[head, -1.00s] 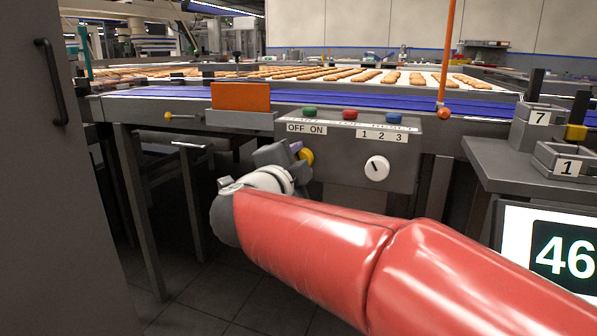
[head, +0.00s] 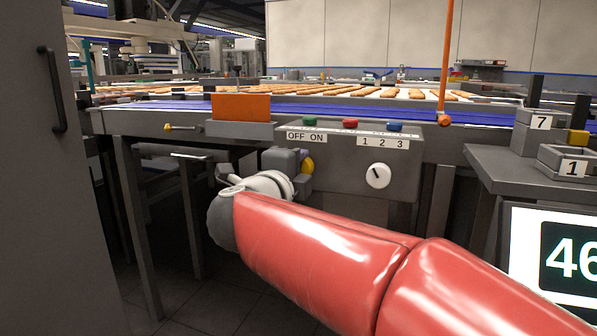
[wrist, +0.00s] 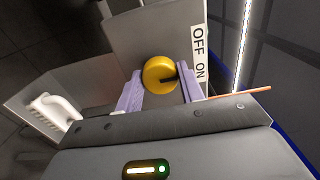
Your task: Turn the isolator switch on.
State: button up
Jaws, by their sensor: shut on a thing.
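The isolator switch is a round yellow knob (wrist: 158,72) with a black mark, on the grey control box (head: 335,170). In the head view the knob (head: 308,165) is partly hidden by my gripper (head: 300,160). In the wrist view my gripper (wrist: 161,80) has its two lilac fingers on either side of the knob, shut on it. The OFF ON label (wrist: 199,55) is beside the knob. The black mark points towards the label side, nearer the ON word than the OFF word.
A white selector dial (head: 378,176) sits right of the knob, below the 1 2 3 label. Green (head: 310,121), red (head: 350,123) and blue (head: 394,127) buttons line the box top. An orange block (head: 241,107) stands left. A grey cabinet (head: 30,200) fills the left edge.

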jog(key=o, duration=1)
jog(key=shift+s, duration=0.1)
jog(key=v, duration=0.7)
jog(key=shift+s+a+p, duration=0.15)
jog(key=shift+s+p, duration=0.15)
jog(key=shift+p, duration=0.05)
